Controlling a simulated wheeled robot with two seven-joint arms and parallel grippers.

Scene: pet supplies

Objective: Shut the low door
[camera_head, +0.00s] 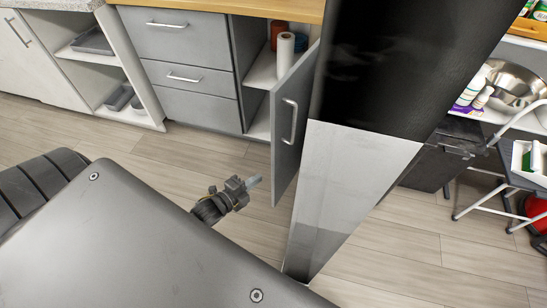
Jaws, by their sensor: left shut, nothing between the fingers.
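The low door (291,122) is a grey cabinet door with an upright silver handle (290,121). It stands open, swung out from the low cabinet, so the shelves (262,72) inside show. My left gripper (254,182) is shut and empty, to the left of the door's lower part. A small gap of floor shows between its fingertips and the door in the picture. I cannot tell how far apart they are in depth. My right gripper is not in view.
Inside the cabinet stand a white roll (285,54) and an orange-red container (279,33). Grey drawers (187,78) to the left are shut. Wood floor (190,150) in front is clear. A metal-framed stand (490,185) is at the right.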

